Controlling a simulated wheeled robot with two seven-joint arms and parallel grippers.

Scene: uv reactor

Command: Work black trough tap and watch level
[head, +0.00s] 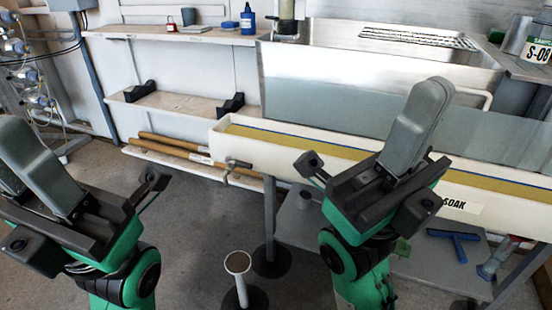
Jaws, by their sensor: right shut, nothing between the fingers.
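A long white trough (225,140) with a "SOAK" label runs across the middle and right, holding a band of yellowish liquid (290,139) below its rim. A small dark tap-like fitting (236,166) sits at the trough's left front side; its handle position is too small to tell. My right gripper (432,92) is shut and empty, raised in front of the trough and hiding part of it, well right of the fitting. My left gripper (14,140) is at the far left, apart from the trough; its finger gap is unclear.
A round-topped stand (238,262) rises from the floor below the fitting. A metal sink (380,75) stands behind the trough. Wall shelves hold a blue bottle (248,20) and black brackets (139,91). A blue tool (457,236) lies on the lower shelf. Floor shows between my arms.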

